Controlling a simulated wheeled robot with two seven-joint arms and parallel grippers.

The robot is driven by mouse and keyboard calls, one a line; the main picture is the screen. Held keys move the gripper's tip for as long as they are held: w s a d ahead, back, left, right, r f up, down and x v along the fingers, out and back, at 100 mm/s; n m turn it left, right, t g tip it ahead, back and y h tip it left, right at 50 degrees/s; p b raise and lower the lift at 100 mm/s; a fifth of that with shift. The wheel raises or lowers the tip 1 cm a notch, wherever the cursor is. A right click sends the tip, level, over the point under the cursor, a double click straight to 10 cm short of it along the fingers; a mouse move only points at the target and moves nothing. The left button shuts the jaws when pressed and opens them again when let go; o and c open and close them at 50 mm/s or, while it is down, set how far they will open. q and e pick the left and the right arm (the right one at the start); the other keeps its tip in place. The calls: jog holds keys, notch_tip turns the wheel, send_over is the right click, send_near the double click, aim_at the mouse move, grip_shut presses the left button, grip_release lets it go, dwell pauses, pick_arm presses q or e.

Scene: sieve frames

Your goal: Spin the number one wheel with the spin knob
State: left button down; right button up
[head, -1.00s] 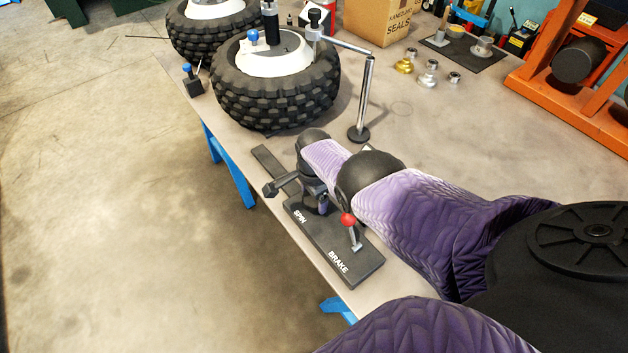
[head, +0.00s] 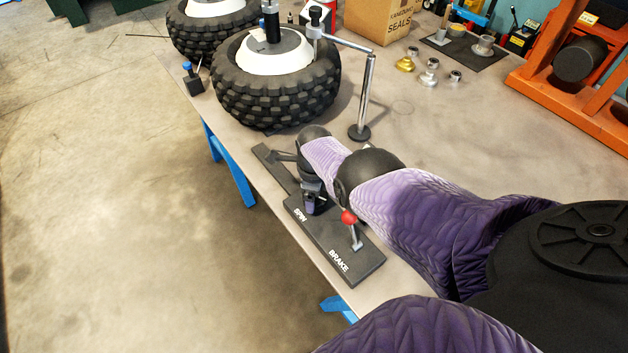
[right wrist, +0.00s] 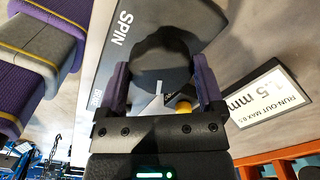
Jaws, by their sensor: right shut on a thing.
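The nearer knobbly black tyre with a white hub (head: 275,98) stands on the table at the upper middle of the head view; a second such wheel (head: 205,38) is behind it. I cannot read a number on either. The black control plate (head: 352,272), marked SPIN and BRAKE, lies at the table's near edge. My right gripper (head: 314,203) is over its SPIN end. The right wrist view shows the round black spin knob (right wrist: 160,55) between the purple fingers (right wrist: 162,88), which are shut on it. My left gripper is not in view.
A red-topped brake lever (head: 349,217) stands close beside my right gripper. A chrome post with an arm (head: 366,95) reaches to the nearer wheel. A run-out card (right wrist: 265,95) lies beside the plate. Metal parts (head: 428,75) and a carton (head: 382,18) are farther back.

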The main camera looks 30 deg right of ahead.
jog(key=shift+w+d+r+m, duration=0.1)
jog(key=shift+m, duration=0.5)
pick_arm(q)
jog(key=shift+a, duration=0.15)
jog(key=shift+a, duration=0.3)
pick_arm(e)
jog(key=o, duration=1)
jog(key=shift+r, duration=0.1)
pick_arm(q)
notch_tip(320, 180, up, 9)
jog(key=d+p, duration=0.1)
jog(key=p, duration=0.8)
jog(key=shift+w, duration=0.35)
pick_arm(e)
notch_tip(320, 180, up, 10)
